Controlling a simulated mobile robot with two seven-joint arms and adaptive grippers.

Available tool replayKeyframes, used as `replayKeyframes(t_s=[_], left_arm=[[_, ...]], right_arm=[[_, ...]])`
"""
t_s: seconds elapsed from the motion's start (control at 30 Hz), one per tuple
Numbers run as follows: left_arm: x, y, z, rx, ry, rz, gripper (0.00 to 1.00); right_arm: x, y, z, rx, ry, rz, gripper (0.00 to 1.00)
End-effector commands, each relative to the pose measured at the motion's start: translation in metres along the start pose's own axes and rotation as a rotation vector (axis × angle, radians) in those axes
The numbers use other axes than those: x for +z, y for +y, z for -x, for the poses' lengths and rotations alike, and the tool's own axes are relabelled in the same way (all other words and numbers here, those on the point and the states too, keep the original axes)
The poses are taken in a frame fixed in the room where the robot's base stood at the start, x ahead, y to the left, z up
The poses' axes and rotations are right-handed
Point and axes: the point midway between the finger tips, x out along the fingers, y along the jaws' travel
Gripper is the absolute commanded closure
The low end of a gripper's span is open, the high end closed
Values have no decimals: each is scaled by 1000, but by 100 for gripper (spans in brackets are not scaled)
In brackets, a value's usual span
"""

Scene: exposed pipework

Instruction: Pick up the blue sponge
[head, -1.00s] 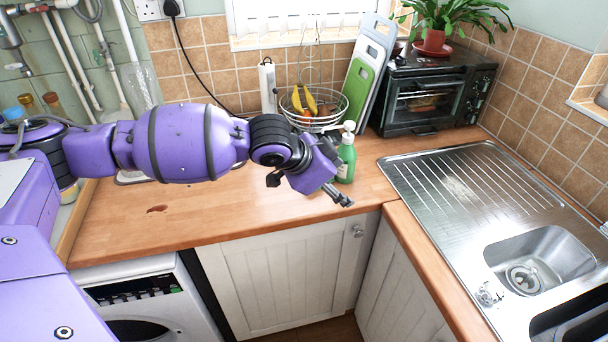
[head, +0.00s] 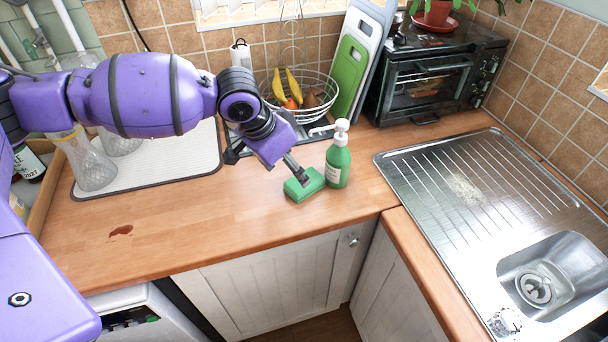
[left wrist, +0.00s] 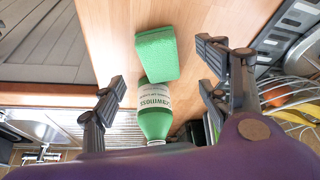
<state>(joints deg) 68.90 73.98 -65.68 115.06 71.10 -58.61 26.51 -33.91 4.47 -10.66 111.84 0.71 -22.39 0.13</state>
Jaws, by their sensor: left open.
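A green sponge (head: 303,187) lies on the wooden worktop, left of a green pump bottle (head: 338,160); no blue sponge shows. My left gripper (head: 268,168) is open and empty, above and to the left of the sponge; one fingertip overlaps the sponge in the head view, and contact cannot be told. In the left wrist view the sponge (left wrist: 157,54) shows between the open fingers (left wrist: 162,75), with the bottle (left wrist: 155,112) close by it. My right gripper is not in view.
A wire fruit basket (head: 328,97) and cutting boards (head: 350,68) stand behind. A toaster oven (head: 430,80) is at the back right, and a steel sink (head: 545,275) at the right. A drying mat (head: 190,165) lies left. The front worktop is clear apart from a brown stain (head: 121,231).

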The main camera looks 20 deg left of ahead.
Motion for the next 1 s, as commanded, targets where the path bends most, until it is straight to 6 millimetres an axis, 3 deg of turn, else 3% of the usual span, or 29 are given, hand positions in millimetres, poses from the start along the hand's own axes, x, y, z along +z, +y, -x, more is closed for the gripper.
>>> replayKeyframes(t_s=[0.23, 0.43, 0.77, 1.0], left_arm=[[1, -1, -31, 1, -2, 0, 31], [1, -3, -61, 2, -1, 0, 31], [0, -3, -69, -1, 1, -1, 31], [1, -3, -69, 0, 0, -1, 61]], right_arm=[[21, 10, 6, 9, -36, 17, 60], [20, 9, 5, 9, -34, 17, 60], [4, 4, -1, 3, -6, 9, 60], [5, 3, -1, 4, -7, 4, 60]])
